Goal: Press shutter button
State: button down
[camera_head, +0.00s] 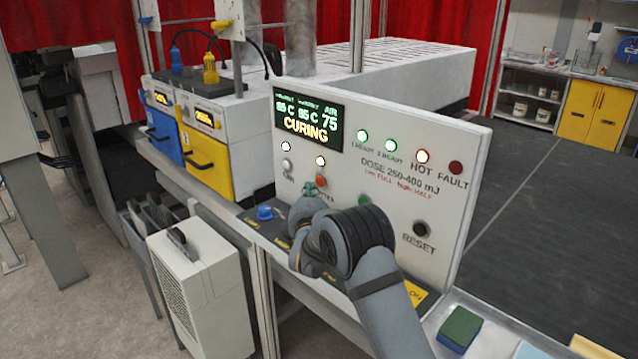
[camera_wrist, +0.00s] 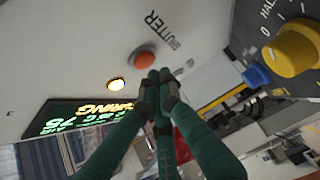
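The shutter button is a round orange-red button (camera_wrist: 145,61) beside the printed word SHUTTER in the wrist view. In the head view the button (camera_head: 322,182) shows on the white upright panel, partly hidden behind my fingers. My gripper (camera_wrist: 160,82) has its dark green fingers drawn together, with nothing seen between them. Its fingertips lie just below the button in the wrist view. In the head view my gripper (camera_head: 311,188) points at the panel just left of the button. I cannot tell whether the tips touch the panel. A lit lamp (camera_wrist: 116,84) is beside the button.
The panel (camera_head: 455,200) has a display (camera_head: 308,118) reading CURING, and a dark RESET button (camera_head: 420,229). A blue knob (camera_head: 264,213) is on the ledge below. A yellow knob (camera_wrist: 292,49) is close at right in the wrist view. A green-blue block (camera_head: 459,328) lies at front right.

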jog(key=shift+w+d, duration=0.15)
jog(key=shift+w+d, duration=0.15)
jog(key=shift+w, duration=0.05)
jog(key=shift+w+d+b, duration=0.3)
dwell(1.2)
jog(key=shift+s+a+b, duration=0.4)
jog(key=shift+s+a, duration=0.15)
jog(key=shift+s, duration=0.05)
jog(key=shift+s+a+b, duration=0.85)
jog(key=shift+s+a, duration=0.85)
jog(key=shift+s, duration=0.15)
